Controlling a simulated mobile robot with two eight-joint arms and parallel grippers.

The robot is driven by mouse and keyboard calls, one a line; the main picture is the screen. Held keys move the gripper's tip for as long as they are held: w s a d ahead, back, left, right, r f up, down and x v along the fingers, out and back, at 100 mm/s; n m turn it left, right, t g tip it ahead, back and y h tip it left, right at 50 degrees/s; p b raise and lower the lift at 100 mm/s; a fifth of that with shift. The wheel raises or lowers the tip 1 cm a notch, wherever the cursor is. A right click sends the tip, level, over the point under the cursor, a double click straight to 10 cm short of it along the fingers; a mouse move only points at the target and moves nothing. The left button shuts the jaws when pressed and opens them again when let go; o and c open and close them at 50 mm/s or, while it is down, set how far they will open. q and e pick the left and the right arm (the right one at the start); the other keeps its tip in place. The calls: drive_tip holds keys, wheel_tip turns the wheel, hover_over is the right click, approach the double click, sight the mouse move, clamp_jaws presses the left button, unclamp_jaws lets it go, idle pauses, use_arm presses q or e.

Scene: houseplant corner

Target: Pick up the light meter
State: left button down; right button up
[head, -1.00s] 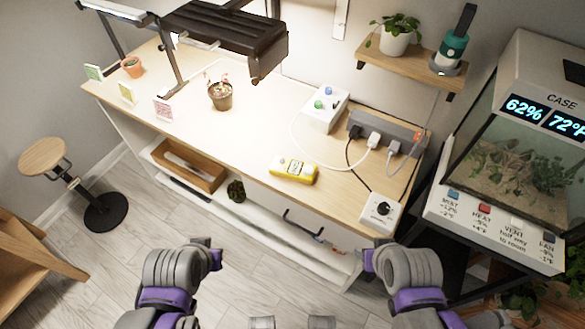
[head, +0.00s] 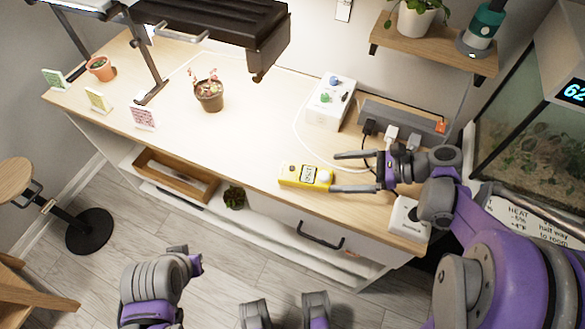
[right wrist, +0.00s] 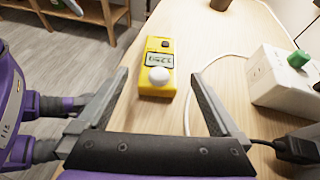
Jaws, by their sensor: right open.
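The light meter (head: 305,178) is a yellow box with a small display and a white dome. It lies on the wooden bench top near the front edge, and shows in the right wrist view (right wrist: 158,60) with the dome end toward me. My right gripper (head: 336,171) is open and empty, reaching in from the right. Its fingertips are just to the right of the meter in the head view. In the right wrist view the meter shows ahead between the two fingers (right wrist: 160,76), with no visible contact.
A white box with knobs (head: 330,103) and a grey power strip (head: 400,122) with plugs and cables stand behind the gripper. A white dial box (head: 408,219) sits under my right arm. A potted plant (head: 209,95) stands further left. The bench between is clear.

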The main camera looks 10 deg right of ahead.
sight(302, 173)
drive_tip(key=shift+w+a+f, duration=0.1)
drive_tip(key=shift+w+a, duration=0.1)
drive_tip(key=shift+w, duration=0.05)
drive_tip(key=x, duration=0.3)
drive_tip(key=shift+a, duration=0.4)
drive_tip(key=shift+b+x, duration=0.55)
drive_tip(key=shift+x, duration=2.55)
drive_tip(key=shift+c, duration=0.3)
drive_tip(key=c, duration=1.3)
